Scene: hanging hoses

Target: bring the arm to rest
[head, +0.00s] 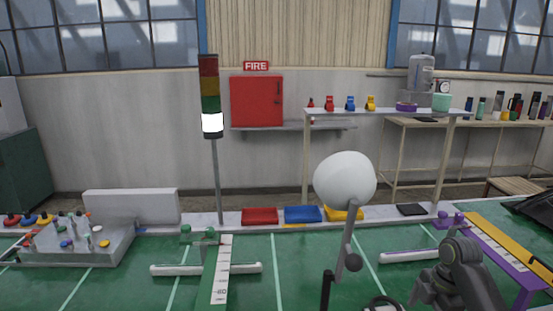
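A dark grey jointed arm part (462,272), which looks like mine, rises at the lower right edge over the green table. No gripper fingers can be made out on it. My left arm and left gripper do not show in the head view. I see no hose that I can make out clearly; a dark curved loop shows at the bottom edge, cut off by the frame.
A white rounded body (345,179) on a grey rod stands mid-right. The green table (320,255) holds red (260,216), blue (303,214) and yellow trays, a grey box (85,243) with knobs, and a signal tower (210,95). The middle is partly bare.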

